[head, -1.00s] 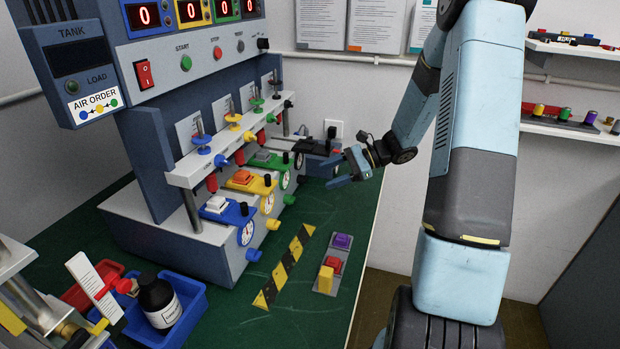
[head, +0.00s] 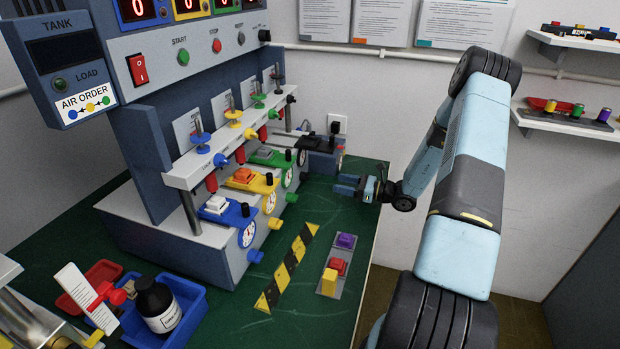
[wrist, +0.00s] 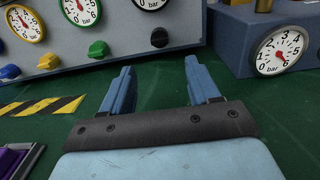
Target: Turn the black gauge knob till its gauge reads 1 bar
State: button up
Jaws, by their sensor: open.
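The black gauge knob (wrist: 160,37) sits low on the grey panel in the wrist view, ahead of my gripper. Its white gauge (wrist: 152,4) is above it and cut off by the top edge, so I cannot read it. My gripper (wrist: 157,82) is open and empty, its two blue fingers pointing toward the panel with green bench between them and the knob. In the head view my gripper (head: 347,185) is right of the panel's far end, apart from it. I cannot make out the black knob clearly there.
Green (wrist: 98,49), yellow (wrist: 48,61) and blue (wrist: 10,72) knobs line the panel to the left. A separate box with a gauge (wrist: 282,50) stands at right. A button block (head: 330,282) and striped strip (head: 288,265) lie on the bench nearer the robot.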

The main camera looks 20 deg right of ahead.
aim_at(305, 177)
jog(key=x, duration=1.1)
jog(key=shift+w+a, duration=0.25)
jog(key=shift+a, duration=0.05)
jog(key=c, duration=1)
jog(key=shift+c, duration=0.2)
jog(key=shift+n, duration=0.3)
jog(key=n, duration=1.1)
jog(key=shift+s+a, duration=0.1)
jog(key=shift+a, duration=0.05)
jog(key=shift+f, duration=0.1)
